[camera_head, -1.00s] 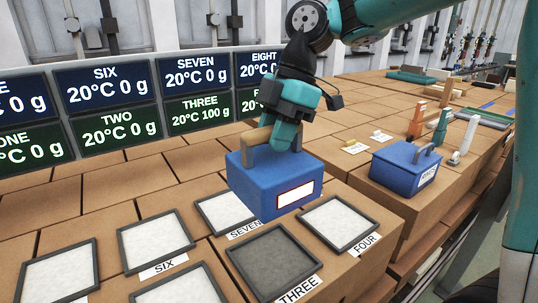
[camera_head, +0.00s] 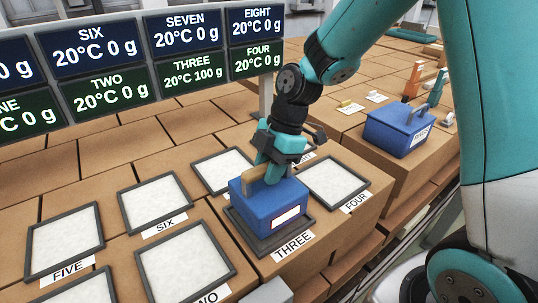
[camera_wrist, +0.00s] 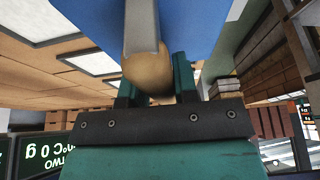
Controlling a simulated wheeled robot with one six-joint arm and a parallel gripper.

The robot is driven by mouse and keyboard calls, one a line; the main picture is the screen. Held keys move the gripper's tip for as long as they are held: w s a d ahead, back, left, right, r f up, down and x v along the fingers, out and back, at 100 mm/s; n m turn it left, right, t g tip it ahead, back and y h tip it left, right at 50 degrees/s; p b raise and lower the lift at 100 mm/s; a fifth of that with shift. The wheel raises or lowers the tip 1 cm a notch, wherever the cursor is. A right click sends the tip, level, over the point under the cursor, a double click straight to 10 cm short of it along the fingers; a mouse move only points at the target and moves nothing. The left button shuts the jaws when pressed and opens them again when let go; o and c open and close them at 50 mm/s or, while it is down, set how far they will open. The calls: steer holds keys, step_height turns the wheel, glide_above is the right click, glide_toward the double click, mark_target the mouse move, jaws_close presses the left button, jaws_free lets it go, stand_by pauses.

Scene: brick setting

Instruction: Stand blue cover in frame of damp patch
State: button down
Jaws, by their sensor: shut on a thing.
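The blue cover (camera_head: 272,208) is a box with a tan handle (camera_head: 262,177) and a white label on its front. My gripper (camera_head: 268,168) is shut on the handle from above, and the handle also shows between the fingers in the wrist view (camera_wrist: 146,78). The cover is upright over the dark frame labelled THREE (camera_head: 252,241), hiding most of its patch. A dark strip of the frame shows in front and at the sides. I cannot tell whether the cover touches the frame. The display for THREE (camera_head: 195,65) reads 20°C 100 g; the other readable ones show 0 g.
White patches in frames lie around it: FOUR (camera_head: 336,181) at right, TWO (camera_head: 184,264) at left, SIX (camera_head: 154,203) and FIVE (camera_head: 65,241) farther left. Another blue box (camera_head: 398,131) with a grey handle stands at the right. The display board is behind.

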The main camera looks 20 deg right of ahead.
steer(key=shift+f, duration=1.3)
steer(key=shift+f, duration=0.2)
steer(key=c, duration=0.9)
jaws_free()
steer(key=shift+r, duration=0.1)
steer(key=b+v, duration=0.3)
steer(key=v, duration=0.8)
steer(key=shift+w+d+r, duration=0.1)
steer(key=shift+r, duration=0.3)
steer(key=s+a+m, duration=0.3)
steer(key=s+m, duration=0.1)
steer(key=s, duration=0.2)
steer(key=s+a+m, duration=0.2)
steer(key=s+m, duration=0.2)
steer(key=s, duration=0.2)
steer(key=s+a+m, duration=0.3)
steer(key=s+m, duration=0.2)
steer(key=s, duration=0.2)
steer(key=shift+a+t, duration=0.35)
steer(key=shift+t, duration=0.05)
